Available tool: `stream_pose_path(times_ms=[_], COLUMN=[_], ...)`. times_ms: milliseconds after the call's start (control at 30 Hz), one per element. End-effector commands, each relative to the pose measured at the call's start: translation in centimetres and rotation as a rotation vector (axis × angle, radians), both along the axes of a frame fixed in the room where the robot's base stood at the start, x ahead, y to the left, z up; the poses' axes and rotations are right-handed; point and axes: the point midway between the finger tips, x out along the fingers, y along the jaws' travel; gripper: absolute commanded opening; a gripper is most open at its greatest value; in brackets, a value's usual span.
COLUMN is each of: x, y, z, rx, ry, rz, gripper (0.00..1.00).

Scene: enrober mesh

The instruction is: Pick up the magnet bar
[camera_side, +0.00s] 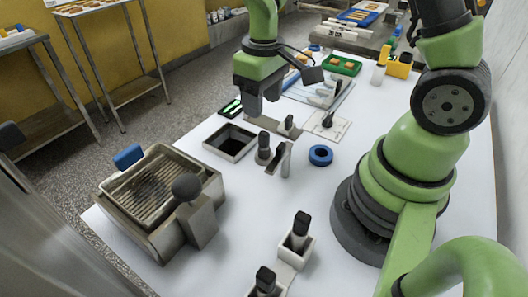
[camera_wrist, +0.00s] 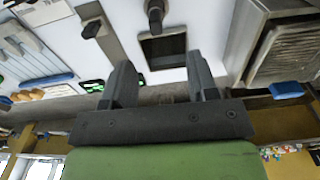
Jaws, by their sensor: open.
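A flat grey metal bar with a dark upright knob, which looks like the magnet bar (camera_side: 262,123), lies on the white table behind a square dark-bottomed tray (camera_side: 231,142). In the wrist view the bar (camera_wrist: 108,42) runs up the picture, just beyond and left of the left fingertip. My gripper (camera_side: 252,108) is above the table near the tray and the bar's left end. In the wrist view my gripper (camera_wrist: 162,72) is open and nothing is between its fingers. The tray (camera_wrist: 165,45) shows beyond them. In the side view the fingers are dark and partly merge together.
A metal box with a ribbed grate (camera_side: 150,187) stands front left. A dark-handled tool (camera_side: 264,148) stands upright right of the tray. A blue ring (camera_side: 320,155) and a white plate with a knob (camera_side: 327,125) lie to the right.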

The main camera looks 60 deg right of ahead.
Motion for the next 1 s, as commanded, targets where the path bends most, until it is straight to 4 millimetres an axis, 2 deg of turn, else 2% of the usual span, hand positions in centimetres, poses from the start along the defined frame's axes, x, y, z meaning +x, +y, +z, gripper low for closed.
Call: stream_pose_path(times_ms=[300,567,800,1000], x=[-0.1,-0.2,-0.6,-0.5], y=[-0.2,-0.2,-0.5,-0.5], z=[-4.3,-6.5,-10.0,-11.1], rx=[-0.003,-0.003,-0.003,-0.003], ry=[0.031,0.029,0.029,0.024], rz=[0.017,0.014,0.015,0.016], gripper=[0.54,0.54,0.54,0.54])
